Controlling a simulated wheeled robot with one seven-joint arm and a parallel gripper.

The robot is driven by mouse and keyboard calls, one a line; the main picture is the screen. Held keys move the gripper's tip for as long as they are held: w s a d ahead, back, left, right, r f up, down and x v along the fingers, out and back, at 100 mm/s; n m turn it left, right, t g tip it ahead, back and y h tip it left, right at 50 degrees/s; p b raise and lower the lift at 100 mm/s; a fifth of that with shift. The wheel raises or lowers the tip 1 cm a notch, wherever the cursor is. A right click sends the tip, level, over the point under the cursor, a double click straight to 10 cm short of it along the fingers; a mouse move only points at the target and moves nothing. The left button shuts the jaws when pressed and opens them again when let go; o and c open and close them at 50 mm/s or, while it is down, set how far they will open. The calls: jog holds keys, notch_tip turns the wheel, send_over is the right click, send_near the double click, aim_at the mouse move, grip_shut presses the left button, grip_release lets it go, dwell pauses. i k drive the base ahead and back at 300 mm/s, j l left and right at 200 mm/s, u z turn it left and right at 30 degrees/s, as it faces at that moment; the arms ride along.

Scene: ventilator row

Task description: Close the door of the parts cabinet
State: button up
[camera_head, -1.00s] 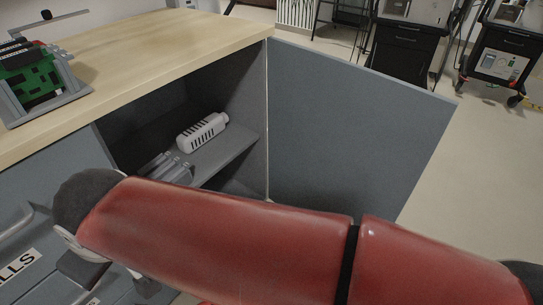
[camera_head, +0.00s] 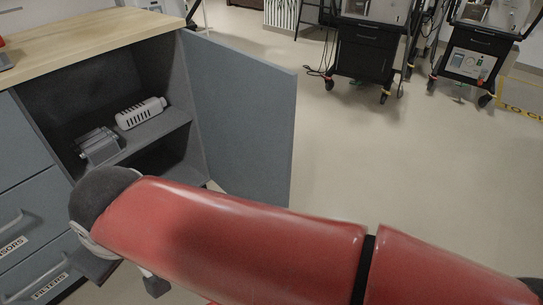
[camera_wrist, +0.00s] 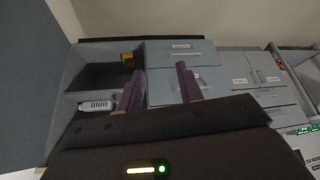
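The parts cabinet's grey-blue door (camera_head: 240,120) stands wide open, hinged at the right side of the open compartment. In the wrist view the door (camera_wrist: 28,85) is a large panel along the left edge. The cabinet (camera_head: 32,145) has a wooden top, and its compartment shows a shelf (camera_head: 160,129). In the wrist view, my gripper (camera_wrist: 160,84) is open, with two purple fingers apart and nothing between them. They appear in front of the compartment and drawers; no contact with the door shows. My red arm hides the cabinet's lower part in the head view.
A white slotted part (camera_head: 140,112) and a grey part (camera_head: 99,146) lie on the shelf. Labelled drawers (camera_head: 25,215) are left of the compartment. Wheeled equipment carts (camera_head: 365,50) stand at the back. The floor (camera_head: 400,150) right of the door is clear.

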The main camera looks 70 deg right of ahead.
aim_at(245, 103)
jog(key=k+l, duration=0.45)
jog(key=l, duration=0.15)
jog(key=k+l, duration=0.45)
jog(key=l, duration=1.75)
jog(key=k, duration=0.5)
